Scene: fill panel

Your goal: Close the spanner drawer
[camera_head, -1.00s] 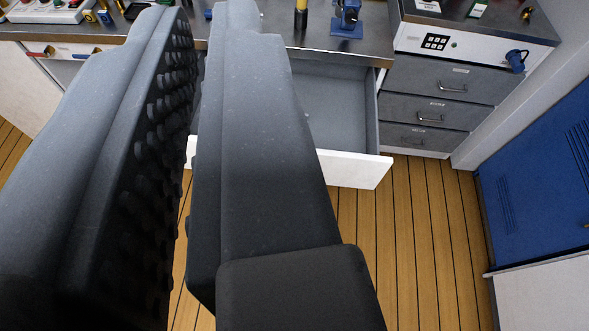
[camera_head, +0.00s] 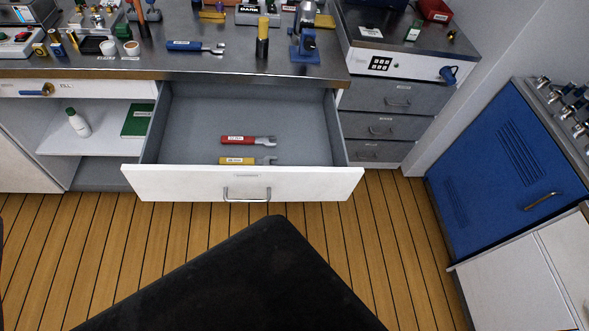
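The spanner drawer (camera_head: 243,183) is pulled well out from under the bench, with a white front and a metal bar handle (camera_head: 246,195). Inside its grey tray lie a red-handled spanner (camera_head: 245,140) and a yellow-handled spanner (camera_head: 246,160), near the front. A blue-handled spanner (camera_head: 195,46) lies on the bench top above. A large black part of my gripper or arm (camera_head: 240,285) fills the bottom middle, below and apart from the drawer front in the picture. A dark sliver shows at the left edge. The fingertips cannot be made out, and nothing held is seen.
The metal bench top (camera_head: 150,66) carries several tools, including a blue vise-like stand (camera_head: 305,45). Grey closed drawers (camera_head: 385,125) stand right of the open drawer, and a blue cabinet (camera_head: 500,180) farther right. Open shelves (camera_head: 95,140) are left. The wooden floor (camera_head: 400,240) in front is clear.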

